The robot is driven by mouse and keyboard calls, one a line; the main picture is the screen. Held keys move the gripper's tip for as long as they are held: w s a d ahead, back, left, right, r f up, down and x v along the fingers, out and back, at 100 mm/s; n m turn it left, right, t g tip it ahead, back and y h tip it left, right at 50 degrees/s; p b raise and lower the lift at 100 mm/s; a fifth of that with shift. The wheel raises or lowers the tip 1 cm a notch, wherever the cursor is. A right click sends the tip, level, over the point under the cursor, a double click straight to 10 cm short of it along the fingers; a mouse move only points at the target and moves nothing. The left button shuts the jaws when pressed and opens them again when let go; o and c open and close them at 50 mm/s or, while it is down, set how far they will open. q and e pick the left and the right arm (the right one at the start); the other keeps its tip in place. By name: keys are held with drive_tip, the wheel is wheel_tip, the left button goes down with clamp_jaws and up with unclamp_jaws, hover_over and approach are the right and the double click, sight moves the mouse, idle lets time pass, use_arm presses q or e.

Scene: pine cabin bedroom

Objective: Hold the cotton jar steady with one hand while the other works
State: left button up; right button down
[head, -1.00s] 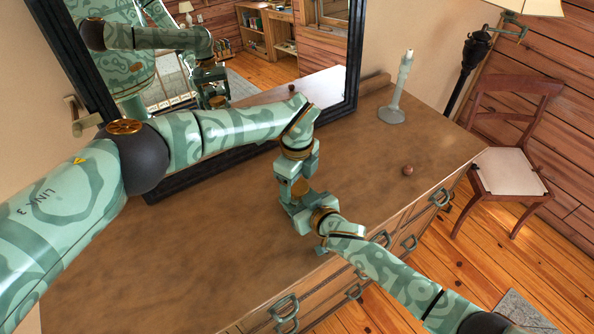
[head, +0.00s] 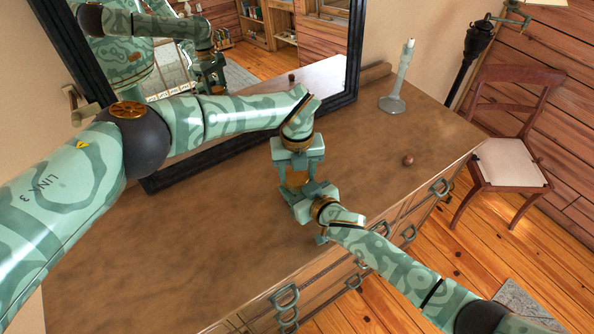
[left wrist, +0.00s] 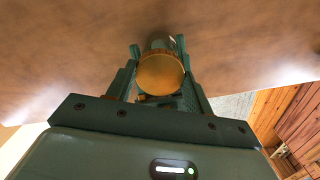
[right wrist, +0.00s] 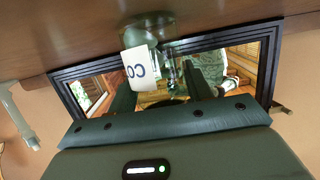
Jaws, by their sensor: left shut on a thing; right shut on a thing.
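The cotton jar stands on the wooden dresser top (head: 190,240), mostly hidden by my grippers in the head view. Its round golden-brown lid (left wrist: 160,74) sits between the fingers of my left gripper (left wrist: 160,82), which comes down from above and is shut on it. My right gripper (right wrist: 162,85) is shut on the jar from the side, low near the dresser. My left gripper (head: 297,178) is just above the right one (head: 308,203).
A dark-framed mirror (head: 250,50) stands behind my left arm. A pale green candlestick (head: 392,104) and a small brown ball (head: 408,160) are on the dresser's right side. A chair (head: 507,165) and a lamp stand (head: 468,60) are beyond. The dresser's front left is clear.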

use_arm(q)
drive_tip(key=m, duration=0.4)
drive_tip(key=o, duration=1.1)
drive_tip(key=shift+r, duration=2.3)
drive_tip(key=shift+c, duration=0.4)
